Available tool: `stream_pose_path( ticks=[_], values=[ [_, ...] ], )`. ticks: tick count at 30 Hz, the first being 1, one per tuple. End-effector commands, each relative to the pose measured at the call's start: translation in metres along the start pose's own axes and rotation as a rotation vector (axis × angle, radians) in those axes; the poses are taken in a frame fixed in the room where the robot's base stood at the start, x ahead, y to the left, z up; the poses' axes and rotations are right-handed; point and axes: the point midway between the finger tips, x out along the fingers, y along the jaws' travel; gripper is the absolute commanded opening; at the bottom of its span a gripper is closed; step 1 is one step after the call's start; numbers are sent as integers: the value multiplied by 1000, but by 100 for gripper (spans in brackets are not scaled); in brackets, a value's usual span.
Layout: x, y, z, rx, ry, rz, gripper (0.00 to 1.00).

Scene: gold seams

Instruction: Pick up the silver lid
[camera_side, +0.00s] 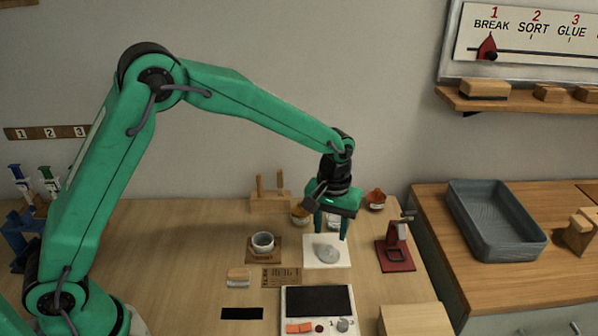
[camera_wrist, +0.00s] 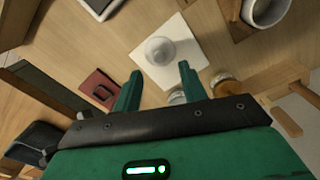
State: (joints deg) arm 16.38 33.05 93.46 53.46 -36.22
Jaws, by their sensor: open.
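A round, silver-grey domed piece, which looks like the silver lid (camera_side: 326,253), lies on a white square tile (camera_side: 343,262). In the wrist view the lid (camera_wrist: 160,50) shows pale, just beyond my fingertips, on the tile (camera_wrist: 185,45). My gripper (camera_side: 330,238) points down above the back of the tile, and its fingers are apart with nothing between them. In the wrist view my gripper (camera_wrist: 158,70) also shows open and empty. How high the fingertips are above the lid is hard to tell.
Small jars, one amber (camera_wrist: 226,85), stand behind the tile, partly hidden by my gripper. A red stand (camera_side: 396,250) is to the right and a cup (camera_side: 263,242) on a brown mat to the left. A white device (camera_side: 318,307) lies in front. A grey tray (camera_side: 497,220) sits far right.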

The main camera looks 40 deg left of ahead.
Motion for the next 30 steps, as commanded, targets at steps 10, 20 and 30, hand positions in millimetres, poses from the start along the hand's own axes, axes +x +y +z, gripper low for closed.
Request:
stream_pose_path(
  ticks=[10, 20, 30],
  values=[
    [25, 0, 1, 0, -3, -2, 42],
    [52, 1, 1, 0, -1, -1, 42],
    [52, 1, 1, 0, 0, 0, 42]
  ],
)
